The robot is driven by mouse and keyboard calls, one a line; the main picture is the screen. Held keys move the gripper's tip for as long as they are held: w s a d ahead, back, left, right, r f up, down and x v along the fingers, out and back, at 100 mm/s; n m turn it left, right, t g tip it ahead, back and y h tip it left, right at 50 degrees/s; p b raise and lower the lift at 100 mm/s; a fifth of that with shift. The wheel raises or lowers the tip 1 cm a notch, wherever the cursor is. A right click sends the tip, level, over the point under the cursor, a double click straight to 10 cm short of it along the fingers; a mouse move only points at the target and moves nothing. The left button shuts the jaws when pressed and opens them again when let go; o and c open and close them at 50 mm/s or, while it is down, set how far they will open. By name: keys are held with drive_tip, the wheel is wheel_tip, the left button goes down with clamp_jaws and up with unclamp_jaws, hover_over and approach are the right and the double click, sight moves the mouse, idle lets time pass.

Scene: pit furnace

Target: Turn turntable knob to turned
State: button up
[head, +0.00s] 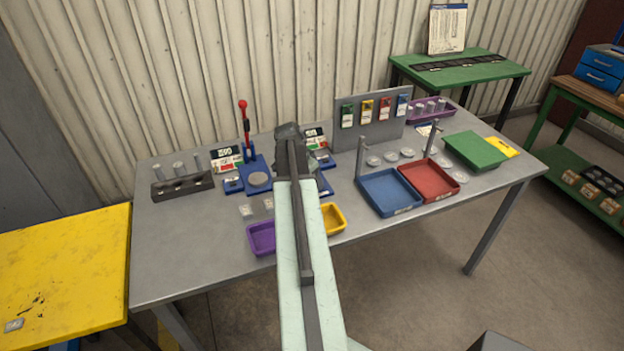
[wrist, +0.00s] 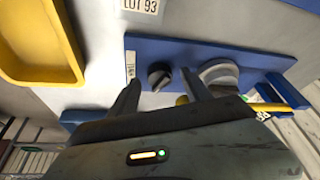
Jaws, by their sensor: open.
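The turntable knob (wrist: 159,75) is small and black with a pale mark, on a blue base plate (wrist: 185,55) in the wrist view. Beside it to the right is a round grey disc (wrist: 219,76), which looks like the turntable. My gripper (wrist: 161,79) is open, with one dark finger on each side of the knob in the picture. I cannot tell whether the fingers touch it. In the head view my arm hides the knob; only part of a blue plate (head: 322,183) shows beside it.
A yellow tray (wrist: 40,45) is at the left in the wrist view. In the head view, a red-handled press (head: 246,130), a purple tray (head: 262,240), a blue tray (head: 390,191) and a red tray (head: 428,180) stand on the grey table (head: 190,265).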

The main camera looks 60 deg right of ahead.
drive_tip(key=p+v, duration=0.5)
drive_tip(key=v, duration=0.1)
drive_tip(key=shift+a+r+p, duration=0.25)
drive_tip(key=shift+r+p, duration=0.05)
drive_tip(key=shift+r, duration=0.05)
drive_tip(key=shift+w, duration=0.1)
